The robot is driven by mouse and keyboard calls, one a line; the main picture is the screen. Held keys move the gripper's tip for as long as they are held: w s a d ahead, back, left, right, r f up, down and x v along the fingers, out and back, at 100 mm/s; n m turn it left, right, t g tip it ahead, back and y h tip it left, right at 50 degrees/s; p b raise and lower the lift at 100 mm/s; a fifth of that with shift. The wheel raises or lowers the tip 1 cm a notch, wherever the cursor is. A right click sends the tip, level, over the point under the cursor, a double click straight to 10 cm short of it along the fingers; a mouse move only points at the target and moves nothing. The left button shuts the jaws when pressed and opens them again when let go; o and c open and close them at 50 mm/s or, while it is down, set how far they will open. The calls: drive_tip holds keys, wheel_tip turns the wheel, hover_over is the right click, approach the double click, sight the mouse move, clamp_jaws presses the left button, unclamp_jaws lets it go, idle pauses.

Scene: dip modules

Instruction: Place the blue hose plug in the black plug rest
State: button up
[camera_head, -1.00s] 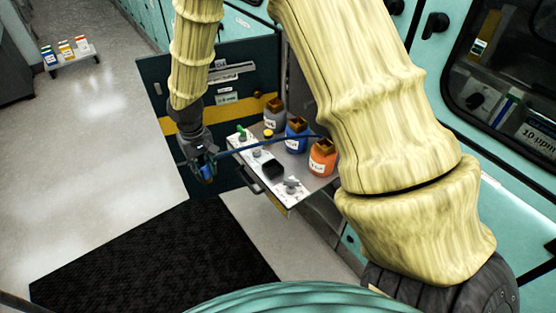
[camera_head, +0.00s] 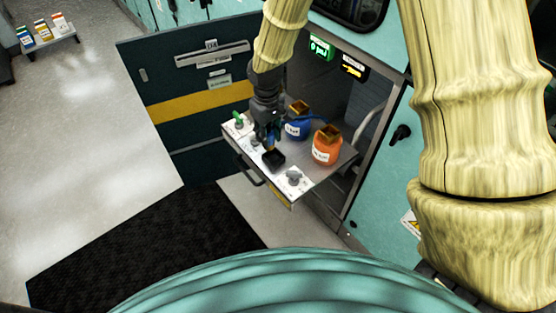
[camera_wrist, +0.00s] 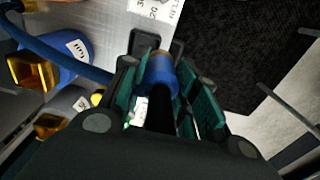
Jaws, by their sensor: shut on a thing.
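My gripper (camera_head: 270,142) is over the pull-out shelf (camera_head: 318,176), just above the black plug rest (camera_head: 274,160). In the wrist view its fingers (camera_wrist: 165,95) are shut on the blue hose plug (camera_wrist: 161,70), a blue cylinder with a brownish tip. The plug's tip points toward the black plug rest (camera_wrist: 146,42), a small dark square holder. I cannot tell whether the tip touches the rest. A blue hose (camera_wrist: 60,57) runs off to the left in the wrist view. In the head view the gripper hides most of the plug.
A blue bottle (camera_head: 298,125) and an orange bottle (camera_head: 326,148) stand on the shelf behind and right of my gripper. A green-topped fitting (camera_head: 239,122) and a grey knob (camera_head: 293,177) flank the rest. The dark open door (camera_head: 190,100) stands behind left.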

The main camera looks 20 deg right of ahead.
drive_tip(key=s+a+f+n+b, duration=0.1)
drive_tip(key=s+f+n+b, duration=0.2)
drive_tip(key=s+n, duration=0.5)
drive_tip(key=s+a+f+n+b, duration=0.1)
drive_tip(key=s+f+n+b, duration=0.2)
drive_tip(key=n, duration=0.9)
drive_tip(key=shift+w+d+f+p, duration=0.7)
drive_tip(key=shift+w+f+p, duration=0.2)
drive_tip(key=shift+w, duration=1.4)
drive_tip(key=shift+w+d+f+p, duration=0.7)
drive_tip(key=shift+w+f+p, duration=0.2)
drive_tip(key=shift+w, duration=1.4)
drive_tip(key=shift+w+d+f+p, duration=0.7)
drive_tip(key=shift+w+f+p, duration=0.2)
drive_tip(key=shift+w, duration=1.4)
drive_tip(key=o, duration=1.1)
drive_tip(key=shift+f, duration=0.1)
wheel_tip(320, 180, up, 12)
drive_tip(key=b, duration=0.2)
